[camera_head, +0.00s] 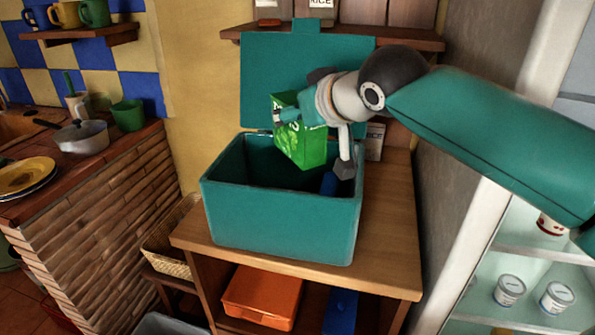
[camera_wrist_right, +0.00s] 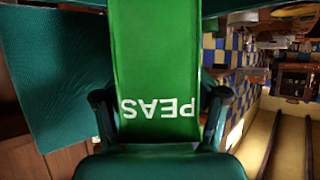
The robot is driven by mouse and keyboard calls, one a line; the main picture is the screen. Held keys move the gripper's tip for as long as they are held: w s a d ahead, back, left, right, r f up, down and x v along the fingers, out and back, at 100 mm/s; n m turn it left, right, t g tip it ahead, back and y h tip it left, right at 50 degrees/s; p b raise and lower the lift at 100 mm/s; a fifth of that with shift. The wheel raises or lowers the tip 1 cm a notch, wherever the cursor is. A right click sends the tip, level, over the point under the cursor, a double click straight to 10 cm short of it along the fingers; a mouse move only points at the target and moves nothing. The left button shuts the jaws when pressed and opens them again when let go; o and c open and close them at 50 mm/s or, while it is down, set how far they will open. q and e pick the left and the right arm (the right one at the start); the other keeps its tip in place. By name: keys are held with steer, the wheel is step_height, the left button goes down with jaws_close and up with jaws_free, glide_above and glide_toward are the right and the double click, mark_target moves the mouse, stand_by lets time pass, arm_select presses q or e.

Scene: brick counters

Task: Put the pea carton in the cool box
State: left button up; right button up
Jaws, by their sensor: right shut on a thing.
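The green pea carton (camera_head: 303,147) is held over the open mouth of the teal cool box (camera_head: 281,226). My right gripper (camera_head: 312,118) is shut on the carton near its upper part. In the right wrist view the carton (camera_wrist_right: 154,60) sits between the two fingers (camera_wrist_right: 160,110), with "PEAS" upside down on its face. The carton's lower end reaches about the level of the box's rim; I cannot tell whether it touches the box. The box's lid (camera_head: 262,75) stands open at the back. A dark blue thing (camera_head: 329,184) shows partly inside the box. My left gripper is not in view.
The box stands on a wooden table (camera_head: 389,240) with an orange container (camera_head: 262,296) on the shelf below. A wicker basket (camera_head: 172,243) is at the left. A shelf (camera_head: 408,38) hangs behind the lid. A glass-fronted cabinet with tins (camera_head: 509,290) stands at the right.

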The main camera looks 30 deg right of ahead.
steer(key=shift+f, duration=0.1)
steer(key=o, duration=1.6)
steer(key=shift+c, duration=0.2)
steer(key=shift+s, duration=0.15)
steer(key=v, duration=1.1)
steer(key=shift+s, duration=0.35)
